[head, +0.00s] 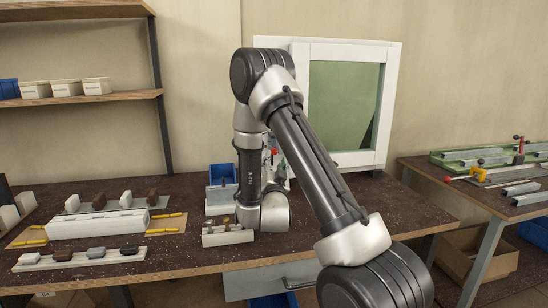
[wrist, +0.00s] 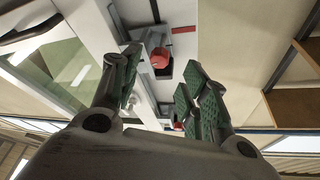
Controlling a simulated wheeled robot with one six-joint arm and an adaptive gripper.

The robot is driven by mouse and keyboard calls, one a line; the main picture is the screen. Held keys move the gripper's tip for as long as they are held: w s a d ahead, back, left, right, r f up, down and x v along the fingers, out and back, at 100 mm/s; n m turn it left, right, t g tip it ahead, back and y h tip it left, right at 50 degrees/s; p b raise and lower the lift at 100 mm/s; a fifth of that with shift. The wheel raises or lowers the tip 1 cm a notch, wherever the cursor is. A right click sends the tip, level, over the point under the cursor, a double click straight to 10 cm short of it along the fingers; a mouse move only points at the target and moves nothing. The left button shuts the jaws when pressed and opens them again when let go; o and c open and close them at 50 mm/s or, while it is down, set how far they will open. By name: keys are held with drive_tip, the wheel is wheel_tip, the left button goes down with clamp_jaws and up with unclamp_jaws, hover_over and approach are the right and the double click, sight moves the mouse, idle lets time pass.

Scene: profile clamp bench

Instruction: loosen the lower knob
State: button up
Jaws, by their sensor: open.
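In the wrist view my gripper (wrist: 160,82) is open, with its green-padded fingers apart and nothing held. A red knob (wrist: 160,58) shows beyond the gap between the fingertips, on a grey and white fixture. A second, smaller red part (wrist: 178,126) shows lower in that picture, partly hidden by the right finger. The wrist picture looks turned over, so I cannot tell for sure which is the lower knob. In the head view a small red part (head: 274,151) shows beside my arm, which hides most of the fixture and my gripper.
A white-framed window panel (head: 392,95) stands behind the bench (head: 190,262). A blue bin (head: 222,172) is close left of my arm. A pale block with small parts (head: 228,237) sits in front. Trays and a white profile (head: 110,222) fill the left. Another bench (head: 470,190) stands right.

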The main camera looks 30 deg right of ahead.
drive_tip(key=v, duration=0.6)
drive_tip(key=shift+s, duration=0.2)
drive_tip(key=shift+f, duration=0.15)
drive_tip(key=w+a+r+n+g+y, duration=0.1)
drive_tip(key=w+r+g+y, duration=0.2)
drive_tip(key=w+y, duration=0.15)
drive_tip(key=s+a+r+n+g+y, duration=0.4)
drive_tip(key=s+a+r+n+y, duration=0.1)
drive_tip(key=s, duration=0.3)
drive_tip(key=s+r+n+g, duration=0.1)
drive_tip(key=s+n+g, duration=0.1)
drive_tip(key=s, duration=1.1)
drive_tip(key=s+d+r+n+g, duration=0.1)
drive_tip(key=s+g, duration=0.4)
drive_tip(key=s, duration=0.8)
drive_tip(key=r+n, duration=0.1)
drive_tip(key=n, duration=0.1)
drive_tip(key=shift+s+d+n+g, duration=0.15)
drive_tip(key=shift+s+n+g, duration=0.15)
drive_tip(key=shift+s, duration=0.1)
